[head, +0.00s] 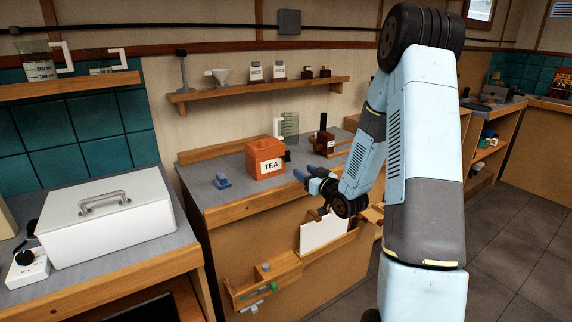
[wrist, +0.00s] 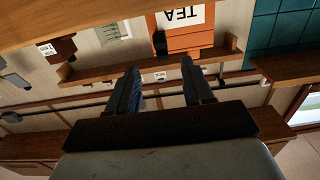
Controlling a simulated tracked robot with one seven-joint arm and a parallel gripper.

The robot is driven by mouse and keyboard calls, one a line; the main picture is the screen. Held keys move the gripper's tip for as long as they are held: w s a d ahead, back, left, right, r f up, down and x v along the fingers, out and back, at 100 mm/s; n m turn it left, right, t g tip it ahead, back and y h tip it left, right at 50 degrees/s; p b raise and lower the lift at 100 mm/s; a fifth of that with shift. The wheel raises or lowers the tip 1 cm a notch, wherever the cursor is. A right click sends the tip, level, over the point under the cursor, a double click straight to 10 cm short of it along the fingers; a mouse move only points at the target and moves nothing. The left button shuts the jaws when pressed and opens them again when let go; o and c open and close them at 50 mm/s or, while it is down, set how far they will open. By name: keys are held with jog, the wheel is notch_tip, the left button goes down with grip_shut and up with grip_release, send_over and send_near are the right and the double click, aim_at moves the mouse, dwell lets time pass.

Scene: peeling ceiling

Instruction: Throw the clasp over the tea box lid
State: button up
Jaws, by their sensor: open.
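The orange tea box (head: 265,168) with a white TEA label stands on the grey counter in the head view. A small dark clasp (head: 287,156) sits at its right side; whether it lies over the lid (head: 264,145) is too small to tell. My gripper (head: 304,176) is open and empty, in front of and to the right of the box, apart from it. In the wrist view the picture is upside down: the tea box (wrist: 182,38) is at the top, and the black clasp (wrist: 159,44) shows beyond the gap between my open fingers (wrist: 159,68).
A small blue object (head: 222,182) lies left of the box. A clear measuring jug (head: 290,126) stands behind it, and a dark brown block (head: 324,143) to its right. A shelf (head: 260,90) runs above. A white lidded case (head: 105,220) fills the left counter.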

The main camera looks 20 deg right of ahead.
aim_at(285, 157)
jog(key=x, duration=0.9)
jog(key=shift+w+a+f, duration=0.1)
jog(key=shift+w+a, duration=0.05)
jog(key=shift+w, duration=0.15)
